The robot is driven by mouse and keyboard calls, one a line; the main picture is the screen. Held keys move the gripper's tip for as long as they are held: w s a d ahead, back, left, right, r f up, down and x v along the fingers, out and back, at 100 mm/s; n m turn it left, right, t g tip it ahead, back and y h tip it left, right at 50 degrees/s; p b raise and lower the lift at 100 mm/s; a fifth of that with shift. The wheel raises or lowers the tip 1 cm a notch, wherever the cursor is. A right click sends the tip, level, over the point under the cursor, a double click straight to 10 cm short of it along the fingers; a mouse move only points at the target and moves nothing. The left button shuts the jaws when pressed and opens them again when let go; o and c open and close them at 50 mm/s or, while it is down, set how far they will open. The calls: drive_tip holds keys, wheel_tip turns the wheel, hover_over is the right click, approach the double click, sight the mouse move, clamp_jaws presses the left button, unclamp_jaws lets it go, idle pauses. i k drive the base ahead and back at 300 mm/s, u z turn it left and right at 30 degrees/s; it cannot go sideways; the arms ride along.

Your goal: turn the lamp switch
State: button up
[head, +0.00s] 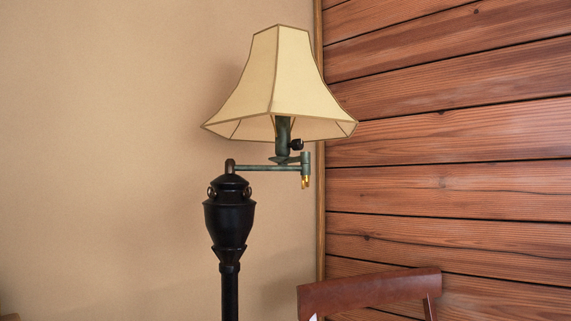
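A floor lamp stands in the head view with a cream, flared shade (278,80) edged in dark trim. Its black urn-shaped post (229,215) stands left of the shade's middle. A green swing arm (262,167) runs right from the post top to a joint with a brass tip. A green socket stem (282,136) rises into the shade. A small black knob (296,144), which looks like the lamp switch, sticks out on the stem's right side just below the shade's rim. My gripper is not in view.
A brown wooden chair back (370,292) stands at the bottom right, below the lamp's arm. A plain beige wall (100,150) is behind on the left, and a wooden plank wall (450,140) is on the right. A small brownish edge shows at the bottom left corner.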

sight(296, 144)
drive_tip(key=k, duration=1)
drive_tip(key=z, duration=0.85)
drive_tip(key=i, duration=0.9)
drive_tip(key=u, duration=1.55)
drive_tip(key=i, duration=0.5)
drive_tip(key=u, duration=0.05)
